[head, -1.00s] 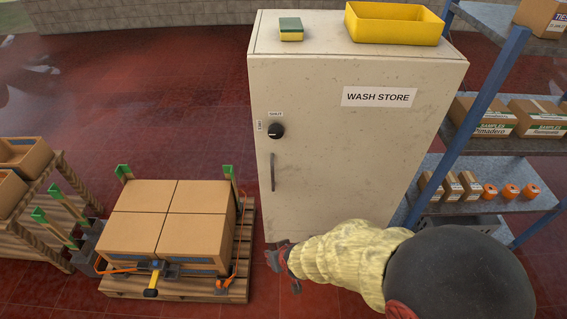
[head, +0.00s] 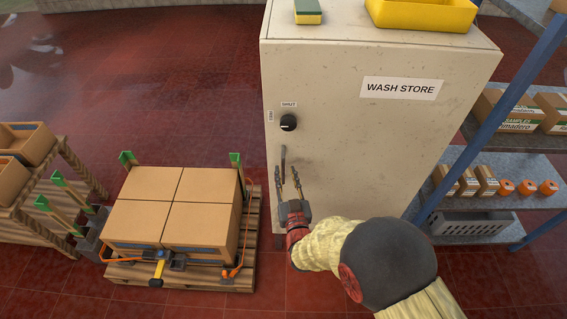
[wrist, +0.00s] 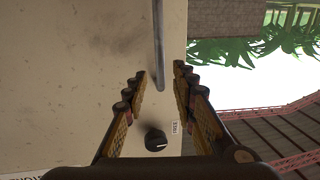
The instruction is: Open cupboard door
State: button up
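The cupboard (head: 360,140) is a cream metal cabinet marked WASH STORE, and its door is closed. A dark vertical bar handle (head: 283,160) is on the door's left side. A black round knob (head: 288,122) sits above it, with a SHUT label over it and a small label to its left. My gripper (head: 289,174) is open at the handle. In the wrist view, the handle (wrist: 158,45) has one end between the open fingertips, and the knob (wrist: 156,142) shows nearer my palm. I cannot tell how deep the handle sits between the fingers, or the knob's exact pointer direction.
A pallet with cartons (head: 175,210) stands on the floor left of the cupboard. A shelf rack (head: 500,150) with boxes and orange rolls stands close on the right. A yellow tub (head: 420,14) and a sponge (head: 307,10) are on the cupboard top. Red floor lies open behind the pallet.

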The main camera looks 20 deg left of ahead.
aim_at(283, 164)
jog(key=shift+b+x, duration=0.5)
jog(key=shift+x, duration=2.2)
jog(key=c, duration=0.3)
jog(key=c, duration=0.4)
grip_shut()
